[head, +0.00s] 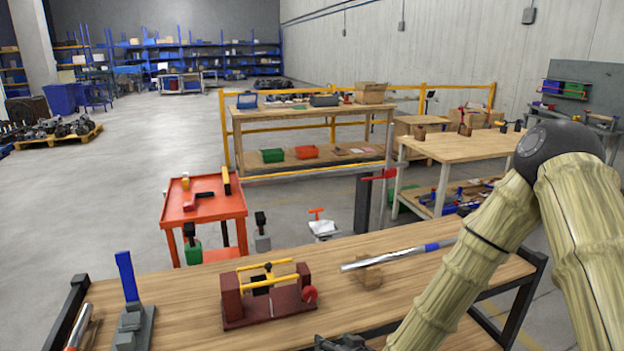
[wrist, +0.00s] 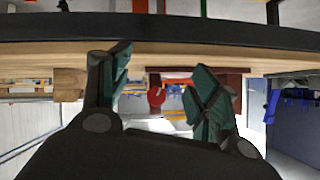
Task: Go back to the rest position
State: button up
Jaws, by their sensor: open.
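The dark-red screw jack (head: 268,306) with yellow bars and a red knob (head: 310,294) stands on the wooden workbench (head: 190,290). My gripper (head: 341,342) shows only as a dark piece at the bottom edge of the head view, in front of the jack. In the wrist view my gripper (wrist: 158,85) is open, with two green-padded fingers apart and nothing between them. Beyond the fingers the red knob (wrist: 156,97) and part of the jack (wrist: 205,74) show, apparently upside down.
A silver bar (head: 400,257) with a blue band lies over a wooden block (head: 368,276) right of the jack. A grey tool with an upright blue handle (head: 127,276) stands at the left. A red cart (head: 205,207) is behind the bench. Open floor lies at the far left.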

jog(key=s+d+f+g+h, duration=0.1)
jog(key=s+d+f+g, duration=0.2)
jog(key=s, duration=0.9)
jog(key=s+d+f+m+g+h, duration=0.1)
jog(key=s+d+f+g, duration=0.3)
jog(key=s+d+f, duration=0.4)
jog(key=s+d+f+m+g+h, duration=0.1)
jog(key=s+d+f+g+h, duration=0.2)
jog(key=s+f, duration=0.7)
jog(key=s+d, duration=0.2)
jog(key=s, duration=0.4)
jog(key=shift+s+d+f+g, duration=0.15)
jog(key=shift+d+f+g, duration=0.15)
